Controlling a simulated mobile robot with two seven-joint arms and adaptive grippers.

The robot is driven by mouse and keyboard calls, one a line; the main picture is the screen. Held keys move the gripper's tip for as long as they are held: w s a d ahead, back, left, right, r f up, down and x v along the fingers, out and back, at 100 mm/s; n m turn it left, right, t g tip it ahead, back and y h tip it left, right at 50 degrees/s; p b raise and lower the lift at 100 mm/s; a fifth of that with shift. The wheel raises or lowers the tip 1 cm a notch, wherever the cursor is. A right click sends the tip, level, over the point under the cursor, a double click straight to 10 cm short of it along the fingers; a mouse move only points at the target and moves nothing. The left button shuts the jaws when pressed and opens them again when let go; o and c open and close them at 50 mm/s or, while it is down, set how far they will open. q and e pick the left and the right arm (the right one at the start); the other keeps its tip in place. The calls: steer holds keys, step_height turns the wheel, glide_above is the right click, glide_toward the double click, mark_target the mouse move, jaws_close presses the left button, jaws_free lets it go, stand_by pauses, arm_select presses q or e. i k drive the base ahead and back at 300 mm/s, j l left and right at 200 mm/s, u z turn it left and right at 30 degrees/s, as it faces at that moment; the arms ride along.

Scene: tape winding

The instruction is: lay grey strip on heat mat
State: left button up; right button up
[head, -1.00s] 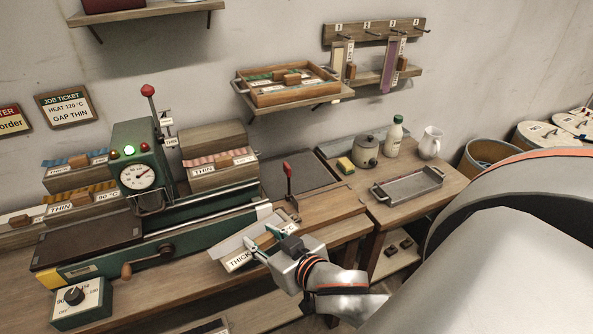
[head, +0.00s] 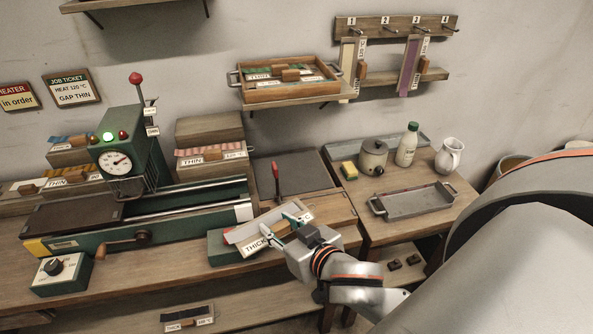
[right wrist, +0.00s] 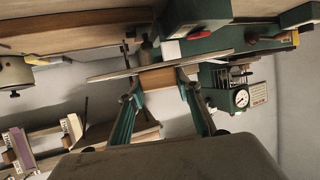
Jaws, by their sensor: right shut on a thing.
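The grey strip (head: 255,230) is a long pale piece with a "THICK" label and a brown wooden block, above a green holder (head: 222,247) at the bench front. My right gripper (head: 284,222) is shut on the block. In the right wrist view the block (right wrist: 157,78) sits between the teal fingers, with the strip (right wrist: 110,74) crosswise beyond it. Whether the strip touches the holder is unclear. A dark mat (head: 75,212) lies at the green machine's left end, by a dial box (head: 60,272); a dark grey plate (head: 298,173) lies behind the strip. My left gripper is not in view.
A red-knobbed lever (head: 276,175) stands between the strip and the dark grey plate. The green machine (head: 130,155) with its gauge and crank stands left. A metal tray (head: 418,202), pot (head: 373,158), bottle (head: 407,145) and jug (head: 449,155) stand on the right table.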

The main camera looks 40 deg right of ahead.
mark_target(299, 170)
steer(key=k+l+u, duration=0.1)
steer(key=l, duration=0.35)
steer(key=k+l+u, duration=0.15)
steer(key=l, duration=0.3)
steer(key=l+u, duration=0.1)
steer(key=l, duration=0.35)
steer(key=i+j, duration=0.1)
steer(key=i, duration=0.15)
